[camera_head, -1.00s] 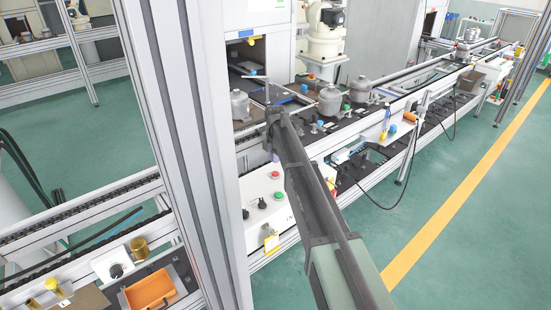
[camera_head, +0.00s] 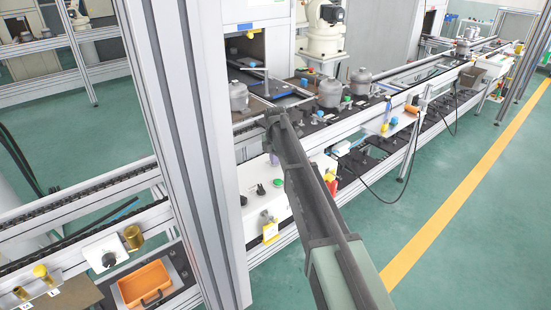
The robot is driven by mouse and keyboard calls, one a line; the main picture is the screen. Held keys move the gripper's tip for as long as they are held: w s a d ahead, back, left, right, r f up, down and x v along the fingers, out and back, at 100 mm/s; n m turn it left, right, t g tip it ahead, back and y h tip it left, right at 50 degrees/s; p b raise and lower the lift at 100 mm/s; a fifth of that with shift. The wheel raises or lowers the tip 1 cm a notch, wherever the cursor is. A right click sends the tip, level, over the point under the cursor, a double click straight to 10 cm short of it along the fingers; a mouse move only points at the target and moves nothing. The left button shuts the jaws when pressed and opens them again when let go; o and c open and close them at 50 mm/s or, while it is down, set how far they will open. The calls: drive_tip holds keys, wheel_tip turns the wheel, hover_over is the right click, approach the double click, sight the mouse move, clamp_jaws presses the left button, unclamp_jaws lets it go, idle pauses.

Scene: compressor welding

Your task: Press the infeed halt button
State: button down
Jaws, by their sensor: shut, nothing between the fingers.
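A white control box (camera_head: 258,205) stands at the front of the line, just left of my arm. No label is readable, so I cannot tell whether the red button is the infeed halt button. My dark arm rises from the bottom to a joint beside the conveyor and covers the right part of the box. My gripper is not visible; the arm's far end hides beyond that joint.
Grey compressor shells (camera_head: 329,93) stand on the conveyor line behind my arm. A tall aluminium post (camera_head: 180,130) stands left of the box. An orange bin (camera_head: 145,283) sits at lower left. Green floor (camera_head: 450,225) is clear at right, with a yellow line (camera_head: 470,190).

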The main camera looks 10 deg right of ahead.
drive_tip(key=shift+s+f, duration=0.25)
drive_tip(key=shift+r, duration=0.25)
drive_tip(key=shift+w+r+p, duration=0.2)
drive_tip(key=shift+r+p, duration=0.1)
drive_tip(key=shift+p, duration=0.5)
wheel_tip(320, 180, up, 14)
drive_tip(key=p, duration=1.3)
drive_tip(key=shift+f+p, duration=0.25)
drive_tip(key=shift+p, duration=0.15)
